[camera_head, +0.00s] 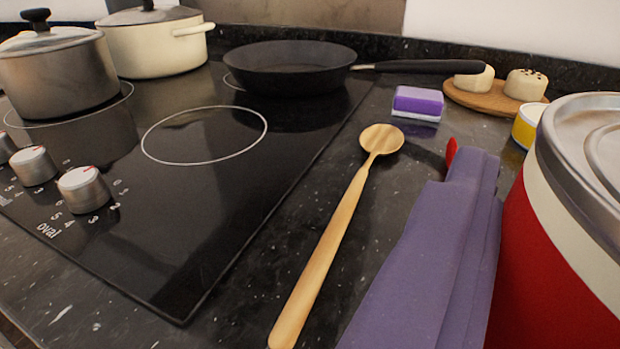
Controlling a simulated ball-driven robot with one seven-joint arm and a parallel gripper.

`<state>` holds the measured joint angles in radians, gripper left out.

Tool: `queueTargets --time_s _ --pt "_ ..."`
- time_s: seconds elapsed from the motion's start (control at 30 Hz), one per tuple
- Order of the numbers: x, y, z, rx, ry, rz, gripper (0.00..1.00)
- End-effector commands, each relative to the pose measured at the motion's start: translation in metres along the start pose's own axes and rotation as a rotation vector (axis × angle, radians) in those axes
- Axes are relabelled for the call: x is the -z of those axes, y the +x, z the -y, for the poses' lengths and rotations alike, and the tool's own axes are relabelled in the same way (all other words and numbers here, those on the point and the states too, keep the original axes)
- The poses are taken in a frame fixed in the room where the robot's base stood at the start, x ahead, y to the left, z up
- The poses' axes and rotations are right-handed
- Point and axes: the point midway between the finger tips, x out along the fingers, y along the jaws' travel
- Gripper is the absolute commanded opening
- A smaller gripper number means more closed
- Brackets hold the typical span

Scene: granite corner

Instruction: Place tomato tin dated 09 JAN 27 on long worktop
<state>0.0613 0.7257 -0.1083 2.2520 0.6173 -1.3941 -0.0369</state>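A large red and cream tin (563,262) with a silver lid stands very close at the right edge and is cut off by the frame. No date or label text shows on its visible side, so I cannot tell whether it is the tomato tin dated 09 JAN 27. The dark speckled granite worktop (255,290) runs along the hob and toward the back wall. My gripper is not in view, so its hold on anything cannot be seen.
A purple folded cloth-like thing (430,265) lies beside the tin, a small red thing (451,151) behind it. Nearby are a wooden spoon (335,225), sponge (418,100), yellow-white tin (526,127) and board with buns (485,97). A pan (288,68) and pots (60,75) occupy the hob.

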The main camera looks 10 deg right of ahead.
Motion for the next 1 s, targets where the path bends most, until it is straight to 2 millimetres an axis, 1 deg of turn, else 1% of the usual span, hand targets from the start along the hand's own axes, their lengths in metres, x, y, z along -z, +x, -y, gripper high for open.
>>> queueTargets --time_s 0.03,0.1,0.2,0.47,0.5,0.6,0.63,0.7,0.87,1.0 --pt "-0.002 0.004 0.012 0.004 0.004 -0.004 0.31" --pt "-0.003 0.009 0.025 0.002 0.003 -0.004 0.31" --pt "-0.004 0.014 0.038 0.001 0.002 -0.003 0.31" --pt "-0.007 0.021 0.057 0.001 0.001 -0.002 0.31" --pt "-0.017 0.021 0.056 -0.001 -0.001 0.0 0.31" --pt "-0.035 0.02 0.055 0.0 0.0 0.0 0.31" --pt "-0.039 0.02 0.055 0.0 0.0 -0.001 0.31" --pt "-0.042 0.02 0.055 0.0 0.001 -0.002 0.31" --pt "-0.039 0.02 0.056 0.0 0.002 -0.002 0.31" --pt "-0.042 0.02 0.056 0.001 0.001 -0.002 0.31"
